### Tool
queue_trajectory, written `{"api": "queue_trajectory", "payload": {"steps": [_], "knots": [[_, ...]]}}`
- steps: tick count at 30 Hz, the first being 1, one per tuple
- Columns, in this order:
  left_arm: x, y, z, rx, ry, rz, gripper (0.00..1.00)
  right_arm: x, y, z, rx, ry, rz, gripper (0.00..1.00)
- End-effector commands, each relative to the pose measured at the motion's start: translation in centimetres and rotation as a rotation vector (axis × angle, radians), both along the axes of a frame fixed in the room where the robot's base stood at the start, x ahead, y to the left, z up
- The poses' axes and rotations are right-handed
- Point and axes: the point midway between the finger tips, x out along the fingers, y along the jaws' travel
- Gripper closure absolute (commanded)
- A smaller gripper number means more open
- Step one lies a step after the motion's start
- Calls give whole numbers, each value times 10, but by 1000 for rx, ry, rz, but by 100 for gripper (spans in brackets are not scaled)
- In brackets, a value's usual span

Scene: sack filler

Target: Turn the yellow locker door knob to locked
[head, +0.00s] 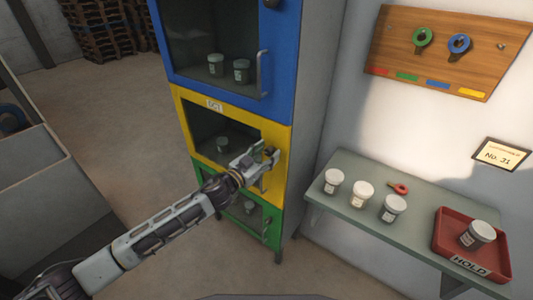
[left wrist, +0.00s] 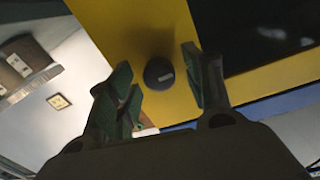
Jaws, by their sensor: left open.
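The yellow locker door (head: 190,111) is the middle door of the locker and looks closed. Its dark round knob (left wrist: 158,73) shows in the left wrist view, with a short light mark on its face; I cannot tell its set position. In the head view my gripper largely covers the knob. My left gripper (head: 262,158) is at the right side of the yellow door. In the left wrist view its two fingers (left wrist: 163,82) are open, one on each side of the knob, with gaps visible; no contact shows. My right gripper is in neither view.
A blue door (head: 284,60) is above and a green door (head: 266,236) below, each with jars behind glass. A shelf (head: 345,161) at right holds white-lidded jars, a red ring-ended item (head: 398,188) and a red tray (head: 440,242). A wooden board (head: 400,45) hangs above.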

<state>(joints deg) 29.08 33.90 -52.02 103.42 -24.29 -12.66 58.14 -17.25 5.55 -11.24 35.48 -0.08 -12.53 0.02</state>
Motion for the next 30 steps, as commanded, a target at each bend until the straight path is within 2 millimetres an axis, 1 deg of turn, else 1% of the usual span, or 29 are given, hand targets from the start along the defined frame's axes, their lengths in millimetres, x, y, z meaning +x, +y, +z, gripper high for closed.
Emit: {"api": "queue_trajectory", "payload": {"steps": [10, 11, 21, 30], "knots": [[1, -1, 0, 0, 0, 0, 49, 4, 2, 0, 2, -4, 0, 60], [1, -1, 0, 1, -1, 0, 52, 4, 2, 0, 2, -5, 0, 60], [1, -1, 0, 0, 0, 0, 95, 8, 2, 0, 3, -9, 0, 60], [1, -1, 0, 16, -11, -1, 95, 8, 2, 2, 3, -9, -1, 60]]}}
